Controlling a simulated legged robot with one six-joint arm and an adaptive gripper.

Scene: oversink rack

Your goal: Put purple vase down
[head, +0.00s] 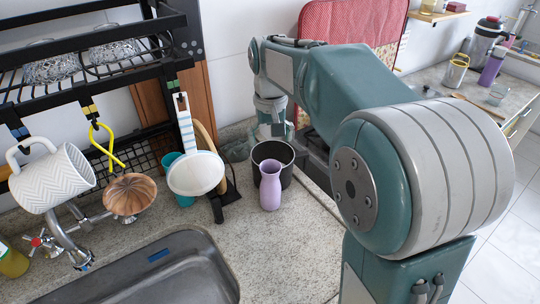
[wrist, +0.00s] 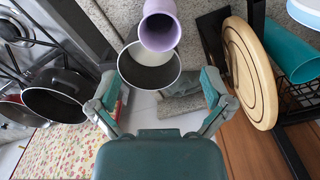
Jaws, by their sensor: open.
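The purple vase (head: 270,187) stands upright on the speckled counter, in front of a dark pot (head: 288,160) and partly overlapping it in the head view. In the wrist view the vase (wrist: 158,25) is at the top centre, with the pot (wrist: 150,72) just beside it. My gripper (wrist: 160,88) is open, with its two fingers spread wide and nothing between them. It is apart from the vase, on the pot's far side from it. In the head view my wrist is behind the pot, and the fingers are hard to make out.
A sink (head: 160,275) lies at the front left, under a black rack (head: 95,75) with hanging utensils and a white mug (head: 52,180). Counter in front of the vase is clear.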

